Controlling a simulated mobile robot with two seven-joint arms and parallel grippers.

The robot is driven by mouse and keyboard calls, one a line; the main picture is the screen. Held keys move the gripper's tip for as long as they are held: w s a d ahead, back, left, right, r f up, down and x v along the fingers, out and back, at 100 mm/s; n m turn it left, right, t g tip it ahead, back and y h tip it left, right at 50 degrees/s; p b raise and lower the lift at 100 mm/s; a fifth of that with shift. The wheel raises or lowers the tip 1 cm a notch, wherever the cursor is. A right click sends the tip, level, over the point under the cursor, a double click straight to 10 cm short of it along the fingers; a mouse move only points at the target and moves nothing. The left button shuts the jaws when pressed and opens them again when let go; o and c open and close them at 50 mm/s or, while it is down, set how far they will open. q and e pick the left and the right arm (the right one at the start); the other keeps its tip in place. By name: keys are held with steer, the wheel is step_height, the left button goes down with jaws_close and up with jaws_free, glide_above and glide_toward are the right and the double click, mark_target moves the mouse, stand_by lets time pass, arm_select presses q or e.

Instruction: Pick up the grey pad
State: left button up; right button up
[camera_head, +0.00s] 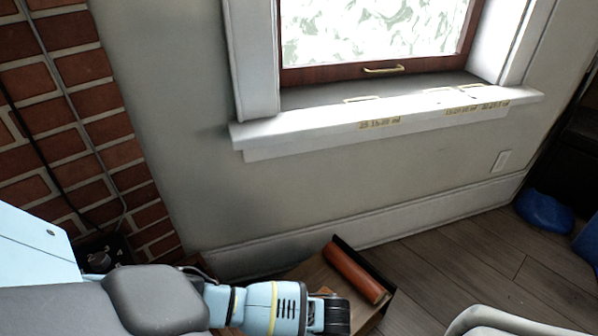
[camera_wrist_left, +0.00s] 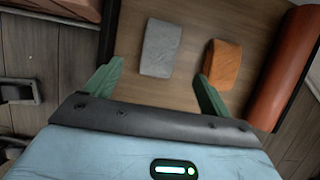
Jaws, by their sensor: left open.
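The grey pad (camera_wrist_left: 161,48) lies on a brown wooden surface (camera_wrist_left: 190,22) in the left wrist view. It lies ahead of my left gripper (camera_wrist_left: 157,86), between the lines of its two green fingers. That gripper is open, with nothing between its fingers. The pad is apart from the fingertips. In the head view my left gripper (camera_head: 331,314) is over the same surface at the bottom, its fingers not clearly visible, and the grey pad is hidden there. My right gripper is not in view.
An orange-brown pad (camera_wrist_left: 222,65) lies right of the grey pad, close to the right finger. A red-brown cylinder (camera_wrist_left: 290,70) lies along the surface's dark edge; it also shows in the head view (camera_head: 355,272). The wall and window sill (camera_head: 400,113) stand behind. Bare floor (camera_head: 480,265) is at right.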

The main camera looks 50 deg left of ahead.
arm_select(q)
steer(key=shift+a+f, duration=0.15)
steer(key=shift+f, duration=0.25)
steer(key=shift+b+x, duration=0.65)
steer(key=shift+x, duration=0.2)
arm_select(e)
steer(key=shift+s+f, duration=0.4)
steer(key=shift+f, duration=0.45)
arm_select(q)
steer(key=shift+a+f, duration=0.1)
steer(key=shift+f, duration=0.1)
steer(key=b+x, duration=0.3)
steer(key=x, duration=0.2)
steer(key=shift+a+r, duration=0.15)
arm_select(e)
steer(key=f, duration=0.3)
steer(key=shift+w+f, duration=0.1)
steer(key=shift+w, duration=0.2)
arm_select(q)
steer(key=shift+c, duration=0.2)
steer(key=c, duration=1.1)
steer(key=shift+r, duration=0.1)
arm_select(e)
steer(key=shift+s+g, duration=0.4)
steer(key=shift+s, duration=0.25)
